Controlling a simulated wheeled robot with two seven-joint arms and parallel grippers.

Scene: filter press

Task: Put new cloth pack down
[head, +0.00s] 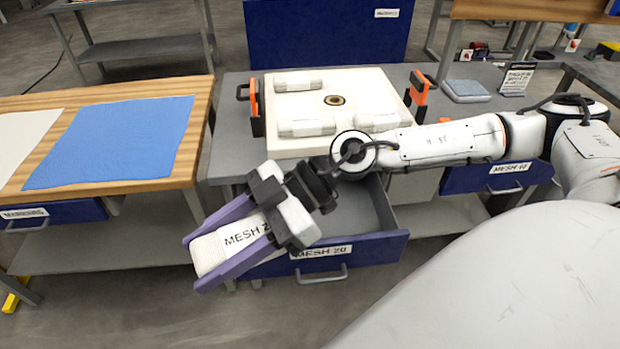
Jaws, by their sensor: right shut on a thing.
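A white cloth pack (222,250) marked "MESH 2", its label partly hidden, is between the purple fingers of my right gripper (216,257). My right gripper is shut on it and holds it in the air, left of an open blue drawer (370,250) labelled "MESH 20". The drawer's visible inside looks empty; my right arm hides part of it. Several rolled white packs (306,127) lie on a white square plate (360,90) with a hole in its middle, on the grey table. My left gripper is not in view.
A wooden table (200,115) on the left carries a flat blue cloth (115,140) and a white cloth (22,140). Orange-black handles (418,92) flank the plate. A light blue folded pack (465,90) and a small sign (517,78) stand at the back right. Another drawer (500,177) is at right.

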